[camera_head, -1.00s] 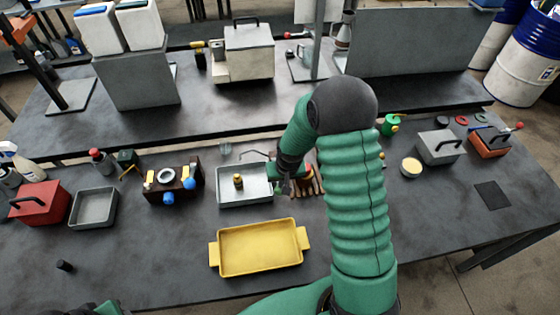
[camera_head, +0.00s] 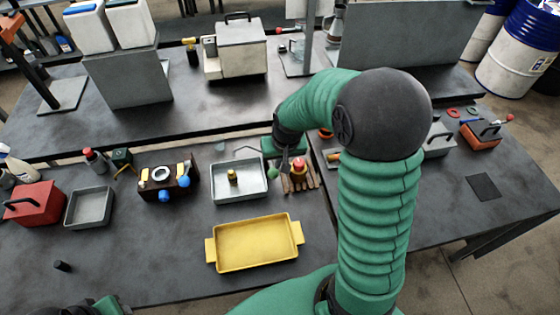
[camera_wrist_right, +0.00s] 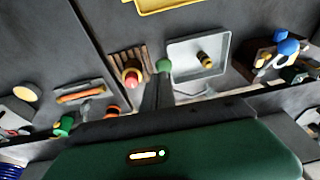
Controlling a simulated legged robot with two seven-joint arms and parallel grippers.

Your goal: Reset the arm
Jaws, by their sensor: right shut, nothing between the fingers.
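My right arm reaches over the bench in the head view, with my right gripper (camera_head: 284,168) at the back edge of the near bench. Its fingers are together and empty; they also show in the wrist view (camera_wrist_right: 157,88). The fingertips appear between a grey metal tray (camera_head: 215,194) and a slatted wooden rack (camera_head: 292,188). A small brass piece (camera_head: 232,175) stands in the tray. A red-topped brass piece (camera_head: 299,168) stands on the rack. A green ball (camera_wrist_right: 164,66) shows by the fingertips; contact cannot be told. Only part of my left arm shows at bottom left; its fingers are out of view.
A yellow tray (camera_head: 212,257) lies in front, empty. A brown block with blue knobs (camera_head: 155,188), an empty grey bin (camera_head: 89,208) and a red toolbox (camera_head: 37,203) stand to the left. A black pad (camera_head: 484,187) lies right. The bench front left is mostly clear.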

